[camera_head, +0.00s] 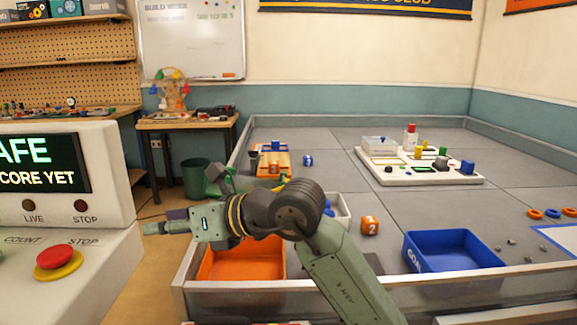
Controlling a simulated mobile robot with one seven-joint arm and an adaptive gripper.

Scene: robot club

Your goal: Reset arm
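My arm reaches up from the bottom of the head view, bends at a dark joint above the field's near wall, and points left. My gripper (160,226) is at the left end of the arm, in the air between the control console and the field's corner. It is seen small and from the side, so the spread of its fingers is unclear. No held object can be made out.
The console (104,225) with a red button (54,256) stands close on the left. An orange bin (240,264) lies below my arm. A white board (400,174) with pieces stands farther back.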

